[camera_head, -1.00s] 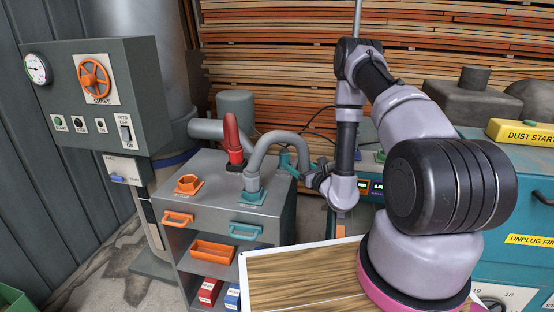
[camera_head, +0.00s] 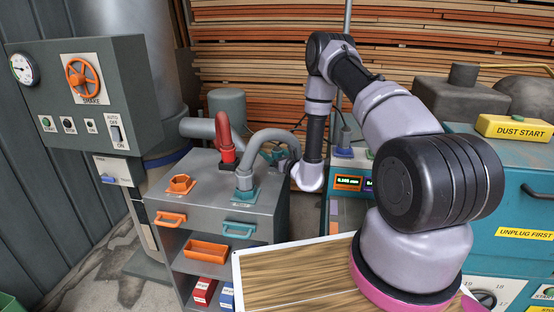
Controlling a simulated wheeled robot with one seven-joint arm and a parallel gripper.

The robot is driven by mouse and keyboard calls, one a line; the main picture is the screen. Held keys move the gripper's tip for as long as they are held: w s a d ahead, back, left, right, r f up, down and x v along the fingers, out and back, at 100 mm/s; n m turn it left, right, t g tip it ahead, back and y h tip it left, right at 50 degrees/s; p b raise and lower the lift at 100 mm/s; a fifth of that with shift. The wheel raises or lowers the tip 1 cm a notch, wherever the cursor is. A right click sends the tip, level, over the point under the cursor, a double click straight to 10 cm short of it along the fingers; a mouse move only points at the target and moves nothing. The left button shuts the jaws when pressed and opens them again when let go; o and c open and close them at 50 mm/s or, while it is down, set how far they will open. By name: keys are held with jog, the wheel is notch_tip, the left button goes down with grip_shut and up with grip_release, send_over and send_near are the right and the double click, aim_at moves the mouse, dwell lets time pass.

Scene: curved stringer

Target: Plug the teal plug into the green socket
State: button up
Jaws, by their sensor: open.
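A teal square fitting (camera_head: 245,196) sits on top of the grey cabinet, and the end of a thick grey hose (camera_head: 262,138) stands upright in it. I take this fitting and hose end to be the teal plug in its holder, but the plug itself is not clear. My gripper (camera_head: 274,154) is open, behind and right of the hose's bend. The hose partly hides its fingers, and I cannot tell whether they touch it. I cannot make out the green socket for sure; a small green part (camera_head: 370,155) shows on the teal machine, right of my forearm.
A grey control panel (camera_head: 90,105) stands left. The teal machine (camera_head: 515,185) is at right, a wooden board (camera_head: 290,275) in front.

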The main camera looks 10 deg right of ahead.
grip_shut()
jog(key=shift+r, duration=0.1)
